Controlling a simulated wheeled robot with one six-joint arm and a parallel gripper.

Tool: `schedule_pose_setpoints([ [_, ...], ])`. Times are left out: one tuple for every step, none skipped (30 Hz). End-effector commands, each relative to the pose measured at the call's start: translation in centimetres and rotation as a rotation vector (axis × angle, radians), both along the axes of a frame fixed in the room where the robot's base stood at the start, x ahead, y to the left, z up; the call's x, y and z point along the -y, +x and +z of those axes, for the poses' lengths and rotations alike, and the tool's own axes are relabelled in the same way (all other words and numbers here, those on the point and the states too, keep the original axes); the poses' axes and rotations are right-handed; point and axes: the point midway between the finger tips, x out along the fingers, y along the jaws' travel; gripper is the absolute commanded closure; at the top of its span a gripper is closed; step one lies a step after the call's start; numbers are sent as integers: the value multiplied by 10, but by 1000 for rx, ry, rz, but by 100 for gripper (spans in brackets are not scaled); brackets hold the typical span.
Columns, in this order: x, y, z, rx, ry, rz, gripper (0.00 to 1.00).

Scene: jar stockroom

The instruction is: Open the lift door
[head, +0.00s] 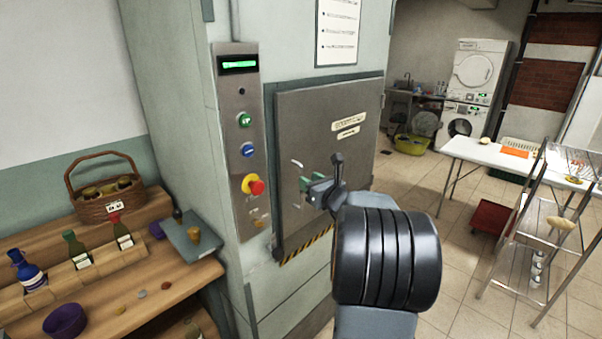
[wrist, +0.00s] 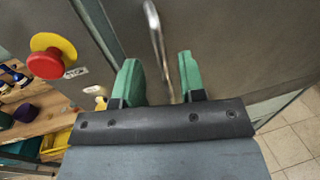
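The lift door (head: 350,110) is a grey metal panel in the head view, shut in its frame. Its handle (head: 297,164) is a thin upright metal bar near the door's left edge. My gripper (head: 311,181) is at the handle, and my wrist hides part of the door's lower right. In the wrist view, the green fingers of my gripper (wrist: 158,62) are apart. The handle (wrist: 154,28) runs down between them, with a visible gap on each side. I cannot tell how deep the bar sits between the fingers.
A control panel (head: 238,135) with a red stop button (head: 256,187) is left of the door. A wooden shelf (head: 150,270) with bottles and a basket (head: 105,188) stands at left. A white table (head: 480,150) and a stepladder (head: 545,225) stand at right. Tiled floor between is mostly clear.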

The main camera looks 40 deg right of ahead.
Motion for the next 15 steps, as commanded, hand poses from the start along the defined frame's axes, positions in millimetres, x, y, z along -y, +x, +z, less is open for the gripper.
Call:
schedule_pose_setpoints([
  [0,9,2,0,1,3,63],
  [0,14,2,0,1,3,63],
  [0,20,1,-1,1,3,63],
  [-1,24,1,-1,1,3,63],
  [0,27,1,0,1,2,63],
  [0,32,1,-1,0,2,63],
  [0,35,1,0,-1,2,63],
  [0,37,1,0,-1,2,63],
  [0,41,1,0,-1,2,63],
  [0,42,1,0,-1,2,63],
  [0,44,1,0,0,2,63],
  [1,46,1,0,0,1,63],
  [1,47,1,0,-1,1,63],
  [1,48,1,0,-1,1,63],
  [1,48,0,0,-1,0,63],
])
